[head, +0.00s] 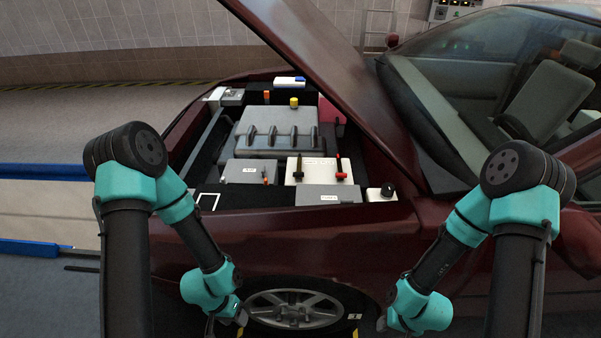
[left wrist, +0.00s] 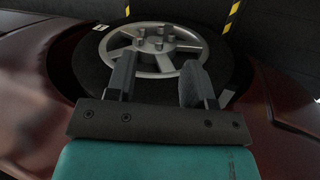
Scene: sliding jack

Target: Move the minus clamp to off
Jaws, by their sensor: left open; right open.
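In the head view, the battery (head: 311,172) is a white-topped box in the open engine bay. A black clamp (head: 298,168) stands on its left side and a red clamp (head: 339,166) on its right; I cannot read any plus or minus marks. My left gripper (head: 241,318) hangs low in front of the fender by the wheel, well below the battery. In the left wrist view its two fingers (left wrist: 157,82) are apart with nothing between them. My right gripper (head: 381,322) hangs low to the right of the wheel, its fingers small and partly hidden.
The raised hood (head: 315,55) slants over the right of the bay. The dark red fender (head: 300,230) lies between my arms and the battery. The engine cover (head: 275,130) is behind the battery. The wheel (head: 292,308) is below; it also fills the left wrist view (left wrist: 155,45).

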